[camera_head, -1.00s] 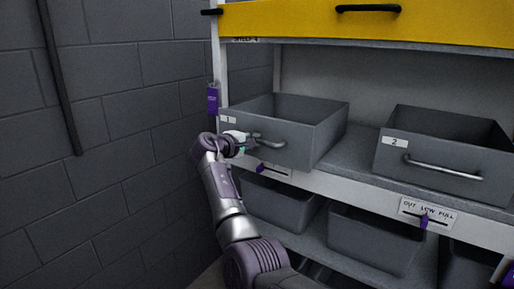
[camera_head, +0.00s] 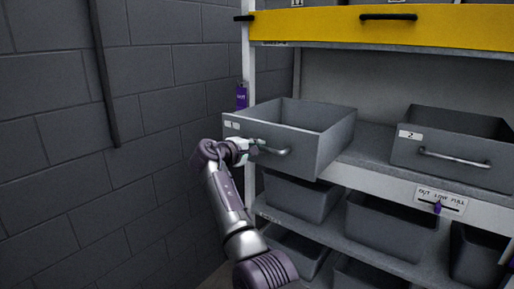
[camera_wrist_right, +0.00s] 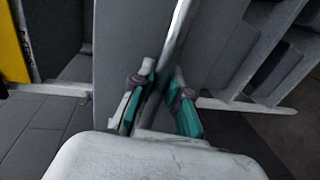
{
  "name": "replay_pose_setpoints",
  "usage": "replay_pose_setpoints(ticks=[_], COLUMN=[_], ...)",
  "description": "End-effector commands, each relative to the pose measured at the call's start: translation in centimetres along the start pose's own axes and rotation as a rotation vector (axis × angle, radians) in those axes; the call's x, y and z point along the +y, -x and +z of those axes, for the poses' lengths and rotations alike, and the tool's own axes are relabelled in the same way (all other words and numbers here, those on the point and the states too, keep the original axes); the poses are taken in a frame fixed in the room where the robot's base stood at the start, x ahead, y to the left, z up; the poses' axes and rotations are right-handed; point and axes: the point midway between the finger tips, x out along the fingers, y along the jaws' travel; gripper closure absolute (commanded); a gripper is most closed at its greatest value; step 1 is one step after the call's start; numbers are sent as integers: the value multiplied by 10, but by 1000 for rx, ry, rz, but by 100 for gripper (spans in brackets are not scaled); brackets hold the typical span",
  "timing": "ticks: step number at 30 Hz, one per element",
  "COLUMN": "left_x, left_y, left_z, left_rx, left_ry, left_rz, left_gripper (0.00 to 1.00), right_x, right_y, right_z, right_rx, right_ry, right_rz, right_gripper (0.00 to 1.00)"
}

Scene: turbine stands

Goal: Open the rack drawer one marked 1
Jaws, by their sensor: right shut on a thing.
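The grey rack drawer one (camera_head: 310,156) is an open-topped bin on the left of the middle shelf. Its front juts out past the shelf edge. A pale label (camera_head: 232,125) sits at its upper left front, its number blurred now. My right gripper (camera_head: 255,147) is at the left part of the drawer's metal bar handle (camera_head: 278,151). In the right wrist view, the teal-padded fingers of my right gripper (camera_wrist_right: 162,82) are shut on the handle (camera_wrist_right: 178,32), one on each side of it. My left gripper is not in view.
Drawer two (camera_head: 445,147) stands to the right on the same shelf (camera_head: 375,161). A yellow drawer front (camera_head: 340,29) is above. Several grey bins (camera_head: 300,196) sit on lower shelves. A grey block wall (camera_head: 60,150) is close on the left.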

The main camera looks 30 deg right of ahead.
Motion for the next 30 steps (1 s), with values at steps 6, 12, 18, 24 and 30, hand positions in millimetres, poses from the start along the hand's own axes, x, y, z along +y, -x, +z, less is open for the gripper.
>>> replay_pose_setpoints(ticks=[6, 12, 18, 24, 30], left_x=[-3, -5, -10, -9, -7], left_y=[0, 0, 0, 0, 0], left_z=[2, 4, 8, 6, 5], left_rx=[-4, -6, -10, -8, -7], left_ry=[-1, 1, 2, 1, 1], left_rz=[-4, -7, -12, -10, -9], left_gripper=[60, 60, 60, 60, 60], right_x=[-2, -1, 0, -1, -1], right_y=[0, 0, 0, 20, 63], right_z=[0, 0, -1, -1, -1], right_rx=[1, 2, 2, 3, 5], right_ry=[1, 1, 1, 1, -1], right_rz=[-3, -1, -1, 0, -1], right_gripper=[77, 59, 59, 59, 59])
